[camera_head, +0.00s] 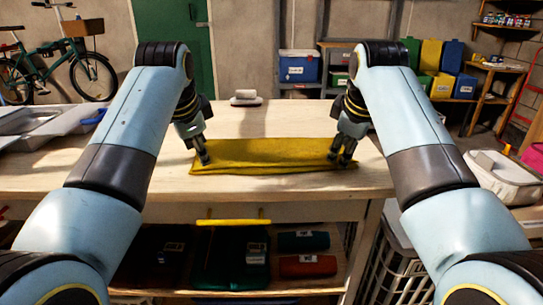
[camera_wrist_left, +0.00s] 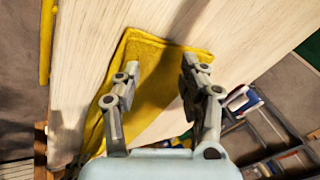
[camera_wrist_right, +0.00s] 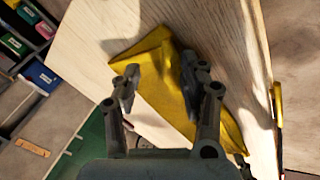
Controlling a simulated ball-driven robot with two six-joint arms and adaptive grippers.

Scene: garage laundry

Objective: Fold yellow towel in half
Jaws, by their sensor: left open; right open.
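The yellow towel (camera_head: 262,154) lies on the wooden workbench as a long flat strip, with a long edge facing me. My left gripper (camera_head: 201,153) is at the towel's left end, pointing down, with its jaws apart. In the left wrist view the towel (camera_wrist_left: 146,52) shows between and beyond the fingers (camera_wrist_left: 157,72). My right gripper (camera_head: 344,153) is at the towel's right end, also open. In the right wrist view the towel (camera_wrist_right: 165,80) passes between and under the fingers (camera_wrist_right: 160,78). I cannot tell whether the fingertips touch the cloth.
The workbench (camera_head: 110,180) is bare in front of and behind the towel. A white-topped brush-like item (camera_head: 246,97) stands at the back. Grey trays (camera_head: 55,125) lie at the left. A yellow bar (camera_head: 233,222) runs along the front edge. A white basket (camera_head: 495,175) stands at the right.

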